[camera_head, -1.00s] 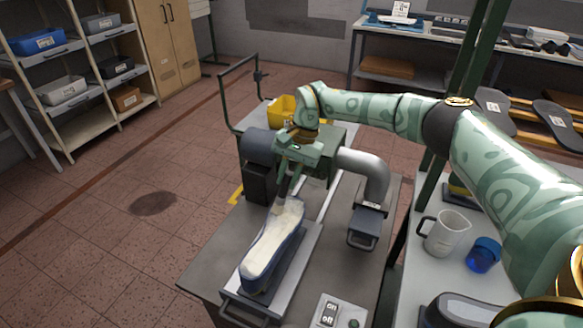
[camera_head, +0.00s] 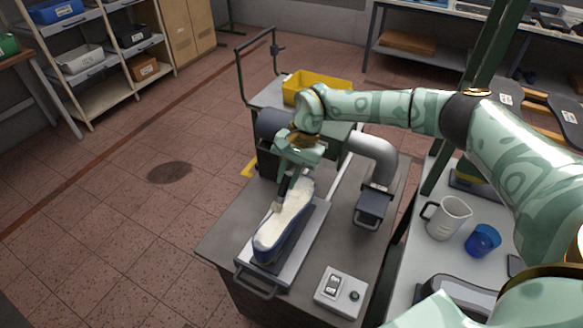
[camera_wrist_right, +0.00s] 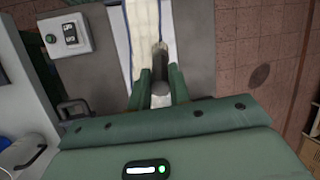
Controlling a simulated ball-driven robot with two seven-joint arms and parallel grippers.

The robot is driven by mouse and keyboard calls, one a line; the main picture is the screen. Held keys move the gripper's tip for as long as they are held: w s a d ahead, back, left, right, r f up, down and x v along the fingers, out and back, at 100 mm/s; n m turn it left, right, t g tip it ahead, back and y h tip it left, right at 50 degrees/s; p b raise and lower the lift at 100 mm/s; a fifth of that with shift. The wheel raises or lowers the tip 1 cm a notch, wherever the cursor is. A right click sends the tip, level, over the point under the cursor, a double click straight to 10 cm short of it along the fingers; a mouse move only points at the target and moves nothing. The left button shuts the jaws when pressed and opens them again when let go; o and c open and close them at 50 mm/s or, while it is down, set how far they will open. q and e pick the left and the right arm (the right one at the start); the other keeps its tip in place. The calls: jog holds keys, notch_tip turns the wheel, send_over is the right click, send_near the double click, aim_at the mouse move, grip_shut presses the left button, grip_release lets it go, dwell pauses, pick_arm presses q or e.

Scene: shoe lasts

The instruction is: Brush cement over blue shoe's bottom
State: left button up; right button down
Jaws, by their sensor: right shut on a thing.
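The blue shoe (camera_head: 270,257) lies bottom up on a metal plate (camera_head: 308,240) of the grey bench. Its upturned bottom is covered in a whitish layer along the part I can see, and the blue shows on its side. My right gripper (camera_head: 290,178) is above the shoe, shut on a brush. Contact is hard to tell. The whitish bottom also shows in the right wrist view (camera_wrist_right: 144,30). My left gripper is not in view.
A switch box (camera_head: 341,291) sits at the bench's front right. A grey duct with a dark hood (camera_head: 372,207) stands right of the shoe. A yellow bin (camera_head: 318,86) is behind. A side table holds a white jug (camera_head: 447,217) and a blue cup (camera_head: 483,240).

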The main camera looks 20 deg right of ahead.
jog(key=s+a+p, duration=0.5)
jog(key=s+a, duration=0.2)
jog(key=a, duration=0.1)
jog(key=shift+a+p, duration=0.35)
dwell(0.5)
jog(key=shift+w+r, duration=0.1)
jog(key=shift+r, duration=0.05)
jog(key=shift+r+p, duration=2)
jog(key=shift+r, duration=0.95)
jog(key=shift+r, duration=0.1)
notch_tip(320, 180, up, 3)
jog(key=shift+d+f+p, duration=0.1)
jog(key=shift+p, duration=0.9)
